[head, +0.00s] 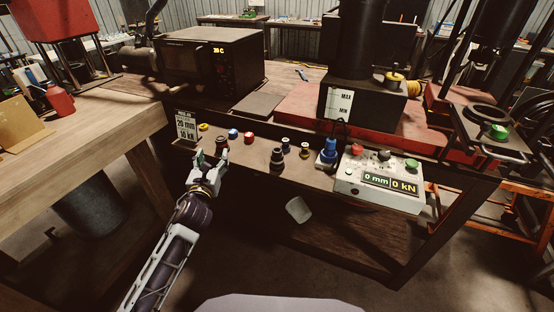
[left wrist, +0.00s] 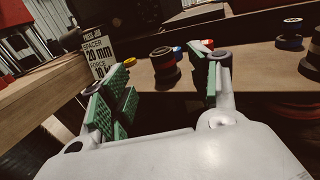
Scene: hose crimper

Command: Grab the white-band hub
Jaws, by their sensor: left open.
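My left gripper (head: 214,158) is open at the left end of the bench's front strip. In the left wrist view its green-padded fingers (left wrist: 163,88) stand wide apart. A dark hub with a reddish band (left wrist: 165,68) stands upright beyond the gap between them; it also shows in the head view (head: 222,143). Further right stand a large dark hub (head: 277,158), a dark hub with a bluish top (head: 285,144) and a yellow-banded hub (head: 304,150). I cannot make out a clear white band on any hub. My right gripper is not in view.
Blue (head: 233,133) and red (head: 249,138) small cylinders and a yellow ring (head: 203,126) lie behind the hubs. A job sign (head: 186,126) stands at left. A blue fitting (head: 327,150) and a control box (head: 380,180) are at right. The wooden table (head: 90,125) is left.

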